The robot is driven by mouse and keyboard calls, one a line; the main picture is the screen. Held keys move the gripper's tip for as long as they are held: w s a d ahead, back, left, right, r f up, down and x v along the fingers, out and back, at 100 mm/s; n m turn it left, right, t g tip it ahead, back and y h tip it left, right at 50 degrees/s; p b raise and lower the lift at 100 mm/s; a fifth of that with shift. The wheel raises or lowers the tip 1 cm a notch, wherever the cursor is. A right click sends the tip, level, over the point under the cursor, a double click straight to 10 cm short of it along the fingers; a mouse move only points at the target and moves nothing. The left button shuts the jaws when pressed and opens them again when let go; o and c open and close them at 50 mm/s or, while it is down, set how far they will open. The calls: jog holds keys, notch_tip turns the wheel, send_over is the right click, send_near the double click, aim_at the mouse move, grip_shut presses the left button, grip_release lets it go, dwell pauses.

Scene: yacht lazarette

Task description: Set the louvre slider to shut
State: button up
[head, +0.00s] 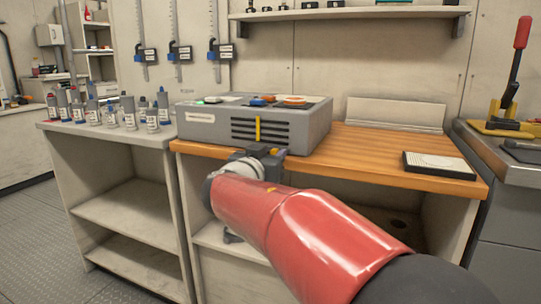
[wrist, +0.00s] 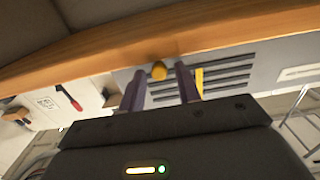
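A grey box with dark louvre slots (head: 258,133) stands on the wooden worktop. A yellow upright bar (head: 258,129) crosses the slots near their middle. My gripper (head: 265,152) is in front of the box's lower front, at the worktop edge. In the wrist view, which is upside down, the gripper's two fingers (wrist: 160,87) are apart. The yellow bar (wrist: 199,80) shows just right of the right finger, over the slots. The head view hides most of the knob area behind my gripper.
The wooden worktop (head: 372,159) is clear to the right, up to a dark-edged white pad (head: 438,166). Several small bottles (head: 129,112) stand on the left bench. Discs and small items lie on top of the box. A red-handled lever (head: 517,60) stands far right.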

grip_shut()
jog(key=shift+a, duration=0.1)
jog(key=b, duration=0.2)
send_near(246, 145)
jog(key=x, duration=0.5)
jog(key=shift+w+r, duration=0.1)
jog(key=shift+o, duration=1)
grip_release()
